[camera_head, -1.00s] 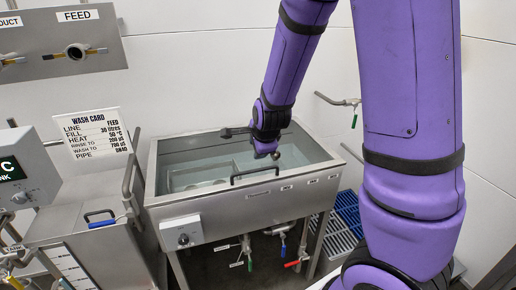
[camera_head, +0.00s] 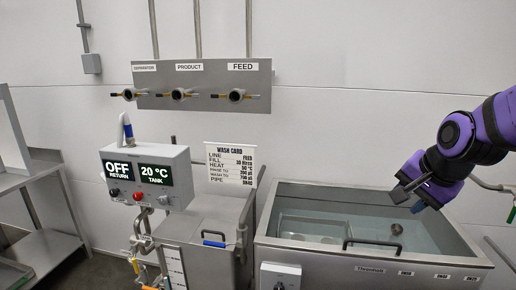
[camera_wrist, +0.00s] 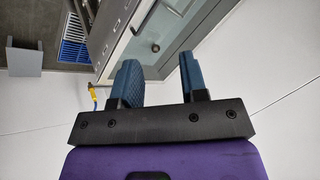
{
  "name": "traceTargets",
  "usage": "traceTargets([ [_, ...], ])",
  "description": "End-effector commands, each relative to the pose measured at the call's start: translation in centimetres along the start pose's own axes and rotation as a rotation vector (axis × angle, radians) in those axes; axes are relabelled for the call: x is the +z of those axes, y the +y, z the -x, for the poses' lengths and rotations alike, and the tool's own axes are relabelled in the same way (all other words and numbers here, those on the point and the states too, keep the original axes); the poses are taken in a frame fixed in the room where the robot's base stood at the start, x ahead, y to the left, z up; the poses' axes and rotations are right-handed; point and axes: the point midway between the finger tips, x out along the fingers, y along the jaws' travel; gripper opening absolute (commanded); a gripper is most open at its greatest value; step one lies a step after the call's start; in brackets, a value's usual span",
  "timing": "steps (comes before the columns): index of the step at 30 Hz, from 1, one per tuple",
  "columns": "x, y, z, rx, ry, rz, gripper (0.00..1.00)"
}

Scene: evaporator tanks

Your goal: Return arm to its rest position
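My purple arm (camera_head: 480,135) reaches in from the right edge in the head view. My gripper (camera_head: 408,198) hangs above the right part of the open steel tank (camera_head: 330,256) and touches nothing there that I can see. In the wrist view my gripper's two blue fingers (camera_wrist: 158,82) stand wide apart with nothing between them. The tank's basin and its drain fitting show beyond the fingers.
A control box (camera_head: 150,178) reading OFF and 20 °C stands left of the tank, beside a wash card (camera_head: 231,163). A wall panel (camera_head: 205,82) carries several valves, labelled PRODUCT and FEED among others. Steel shelving (camera_head: 40,195) stands at far left.

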Motion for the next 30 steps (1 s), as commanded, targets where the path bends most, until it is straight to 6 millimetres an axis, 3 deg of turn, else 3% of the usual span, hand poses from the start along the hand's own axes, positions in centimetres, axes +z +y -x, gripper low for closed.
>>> traceTargets([
  [1, 0.4, 0.3, 1.6, -0.006, -0.001, 0.070, 0.40],
  [9, 3.6, 2.9, 8.9, 0.013, -0.015, 0.492, 0.40],
  [15, 5.9, 5.3, 12.8, 0.051, -0.016, 0.762, 0.40],
  [21, 7.2, 6.7, 14.6, 0.079, -0.020, 0.900, 0.40],
  [30, 7.4, 6.9, 14.8, 0.083, -0.022, 0.919, 0.40],
])
